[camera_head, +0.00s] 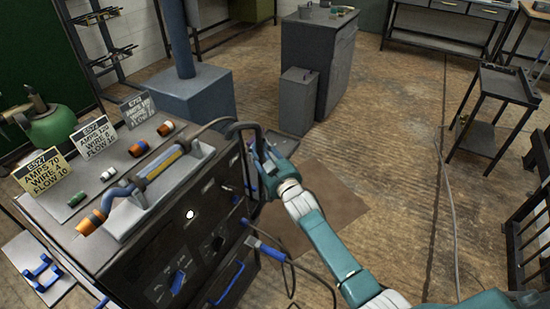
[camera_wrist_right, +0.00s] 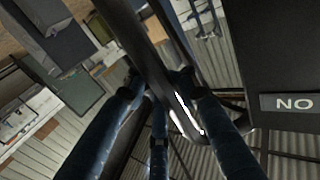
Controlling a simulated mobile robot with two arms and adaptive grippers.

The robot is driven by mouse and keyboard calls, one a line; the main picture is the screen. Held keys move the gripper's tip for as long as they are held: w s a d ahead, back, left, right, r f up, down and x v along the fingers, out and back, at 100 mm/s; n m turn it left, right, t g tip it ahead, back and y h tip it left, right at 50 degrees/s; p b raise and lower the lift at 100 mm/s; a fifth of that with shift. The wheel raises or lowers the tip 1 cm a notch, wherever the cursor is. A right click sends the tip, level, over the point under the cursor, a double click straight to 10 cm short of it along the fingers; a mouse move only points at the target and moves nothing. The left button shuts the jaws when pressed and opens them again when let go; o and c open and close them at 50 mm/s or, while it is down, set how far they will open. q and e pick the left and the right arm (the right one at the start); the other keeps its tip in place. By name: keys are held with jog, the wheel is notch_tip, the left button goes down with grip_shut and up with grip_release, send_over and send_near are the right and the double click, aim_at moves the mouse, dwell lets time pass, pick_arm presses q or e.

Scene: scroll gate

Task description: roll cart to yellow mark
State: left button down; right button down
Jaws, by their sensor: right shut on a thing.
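The cart (camera_head: 165,262) is a dark cabinet at the left of the head view, its grey top holding several coloured spools, label cards and a torch. A dark bar handle (camera_head: 243,127) stands up at its right end. My right gripper (camera_head: 264,163) is at this handle. In the right wrist view its blue fingers (camera_wrist_right: 160,85) are closed around a dark bar (camera_wrist_right: 150,45). The fingertips are partly hidden in the head view. My left gripper is not in view. I see no yellow mark on the floor in either view.
A grey cabinet (camera_head: 318,50) with a bin (camera_head: 298,100) stands behind. A blue pedestal (camera_head: 195,92) is close behind the cart. A brown patch (camera_head: 318,210) lies on the floor. A dark shelf cart (camera_head: 500,85) and a cable (camera_head: 447,190) are at the right. Open floor lies between.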

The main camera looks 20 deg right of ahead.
jog(key=shift+w+a+f, duration=0.35)
jog(key=shift+a, duration=0.25)
jog(key=shift+w+a+f, duration=0.3)
jog(key=shift+a+f, duration=0.05)
jog(key=shift+a, duration=0.2)
jog(key=c, duration=1.6)
grip_release()
jog(key=shift+s+d+r, duration=0.2)
jog(key=shift+s, duration=0.15)
jog(key=shift+o, duration=1.1)
jog(key=shift+s+d+r, duration=0.35)
jog(key=shift+s+r, duration=0.35)
jog(key=shift+s, duration=0.1)
jog(key=shift+w, duration=0.1)
jog(key=shift+w+f, duration=0.2)
jog(key=shift+f, duration=0.2)
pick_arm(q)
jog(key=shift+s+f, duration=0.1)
pick_arm(e)
jog(key=s+d, duration=0.2)
jog(key=s, duration=1)
jog(key=shift+s+r, duration=0.2)
jog(key=shift+r, duration=0.1)
